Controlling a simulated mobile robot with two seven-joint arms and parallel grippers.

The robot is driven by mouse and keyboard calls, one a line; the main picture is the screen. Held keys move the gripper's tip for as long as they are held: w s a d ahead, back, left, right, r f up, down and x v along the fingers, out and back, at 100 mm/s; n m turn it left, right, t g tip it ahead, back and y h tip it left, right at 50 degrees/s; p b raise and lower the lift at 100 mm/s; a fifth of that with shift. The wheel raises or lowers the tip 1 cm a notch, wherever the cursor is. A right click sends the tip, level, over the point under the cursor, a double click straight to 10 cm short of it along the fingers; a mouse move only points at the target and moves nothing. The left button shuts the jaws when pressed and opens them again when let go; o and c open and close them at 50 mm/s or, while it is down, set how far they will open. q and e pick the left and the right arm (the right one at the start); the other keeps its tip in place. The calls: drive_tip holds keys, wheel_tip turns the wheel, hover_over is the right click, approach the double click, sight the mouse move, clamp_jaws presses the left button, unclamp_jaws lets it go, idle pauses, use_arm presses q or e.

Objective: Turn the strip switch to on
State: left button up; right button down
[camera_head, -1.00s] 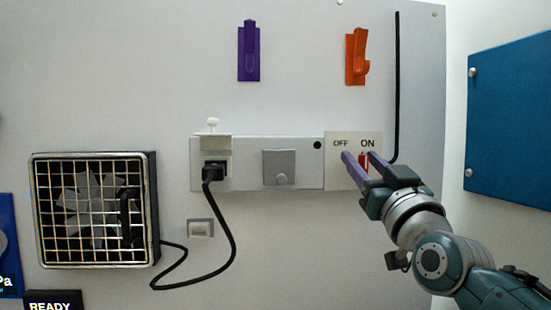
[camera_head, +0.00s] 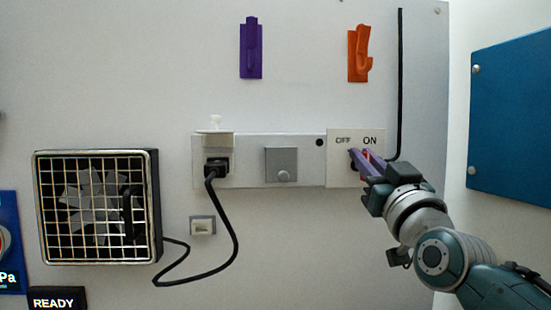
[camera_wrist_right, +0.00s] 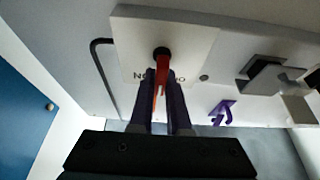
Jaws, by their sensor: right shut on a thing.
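The strip switch is a red lever (camera_wrist_right: 162,67) on a pale plate (camera_head: 341,171) marked OFF on the left and ON on the right, at the right end of the grey power strip (camera_head: 250,176). My right gripper (camera_head: 361,153) is at the plate, its purple fingers closed together around the lever. In the right wrist view the right gripper (camera_wrist_right: 162,80) has the red lever between its two fingers, with the lever's dark pivot just beyond the tips. In the head view the fingers mostly hide the lever, so its setting is hard to tell. My left gripper is not in view.
A black plug (camera_head: 216,167) sits in the strip's left socket, its cord running to a caged fan (camera_head: 95,208). A grey cover (camera_head: 281,165) is mid-strip. Purple (camera_head: 251,50) and orange (camera_head: 360,55) hooks are above. A blue panel (camera_head: 510,115) stands at right.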

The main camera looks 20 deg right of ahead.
drive_tip(key=shift+m+h, duration=0.4)
drive_tip(key=shift+m, duration=0.1)
drive_tip(key=m+g+h+p, duration=0.1)
drive_tip(key=m, duration=0.2)
drive_tip(key=shift+d+m+h, duration=0.15)
drive_tip(key=shift+m+h, duration=0.15)
drive_tip(key=shift+h, duration=0.1)
drive_tip(key=shift+s+d+m+g+h+p, duration=0.1)
drive_tip(key=shift+m+g+h+p, duration=0.25)
drive_tip(key=shift+m, duration=0.7)
drive_tip(key=shift+d+m+g+h+p, duration=0.1)
drive_tip(key=shift+m+g+h+p, duration=0.3)
drive_tip(key=shift+m, duration=0.65)
drive_tip(key=shift+f+h, duration=0.1)
drive_tip(key=shift+h, duration=0.15)
drive_tip(key=c, duration=0.9)
unclamp_jaws()
drive_tip(key=shift+s, duration=0.1)
